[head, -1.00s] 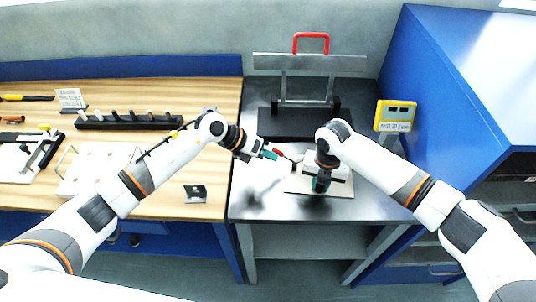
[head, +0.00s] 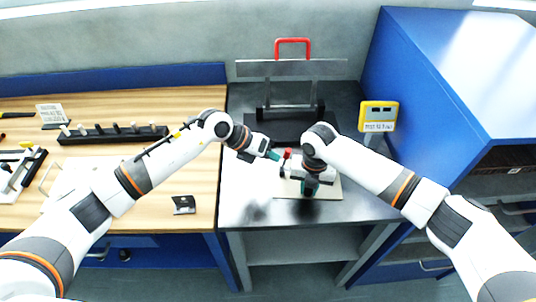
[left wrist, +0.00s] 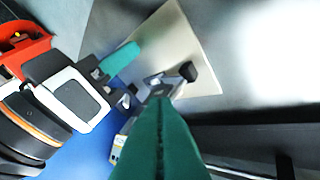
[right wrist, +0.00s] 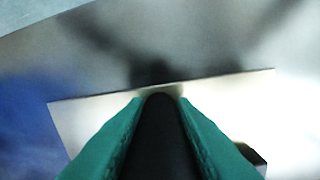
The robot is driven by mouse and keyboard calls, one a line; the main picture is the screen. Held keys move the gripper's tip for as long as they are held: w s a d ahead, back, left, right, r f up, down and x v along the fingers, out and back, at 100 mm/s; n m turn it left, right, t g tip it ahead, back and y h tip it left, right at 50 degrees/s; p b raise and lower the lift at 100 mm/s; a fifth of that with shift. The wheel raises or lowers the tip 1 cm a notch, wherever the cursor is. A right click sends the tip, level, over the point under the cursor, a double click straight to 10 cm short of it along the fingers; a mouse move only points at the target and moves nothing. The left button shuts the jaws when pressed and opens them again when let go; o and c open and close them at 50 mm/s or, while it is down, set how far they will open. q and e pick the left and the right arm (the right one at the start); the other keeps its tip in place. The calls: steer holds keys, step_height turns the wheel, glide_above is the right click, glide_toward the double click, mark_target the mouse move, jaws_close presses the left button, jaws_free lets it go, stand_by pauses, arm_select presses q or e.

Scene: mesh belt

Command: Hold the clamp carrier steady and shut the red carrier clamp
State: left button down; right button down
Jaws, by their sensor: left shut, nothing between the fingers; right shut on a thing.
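The clamp carrier shows as a pale flat plate (head: 326,188) on the dark table, mostly covered by my right arm; its plate also shows in the left wrist view (left wrist: 190,38). The red carrier clamp (head: 287,153) stands at the plate's left side, its red handle roughly upright. My left gripper (head: 274,155) is shut and empty, its tips at or very near the left side of the red handle; contact is unclear. In the left wrist view a metal clamp part with a black end (left wrist: 187,71) lies beyond its tips. My right gripper (head: 309,187) points down, shut on a black grip (right wrist: 158,140) above the plate.
A metal frame with a red handle (head: 292,42) stands behind. A yellow display unit (head: 378,116) and blue cabinet (head: 450,70) are at the right. The wooden bench (head: 205,165) at left holds a black rack (head: 113,134) and a small dark bracket (head: 184,204).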

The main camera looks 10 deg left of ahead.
arm_select(q)
steer(key=shift+r, duration=0.15)
steer(key=shift+r, duration=0.65)
steer(key=shift+s+a, duration=0.1)
steer(key=shift+a, duration=0.05)
steer(key=s+a+r, duration=0.1)
steer(key=s+r, duration=0.4)
steer(key=r, duration=0.5)
steer(key=shift+s+a, duration=0.15)
arm_select(e)
steer(key=c, duration=1.1)
jaws_free()
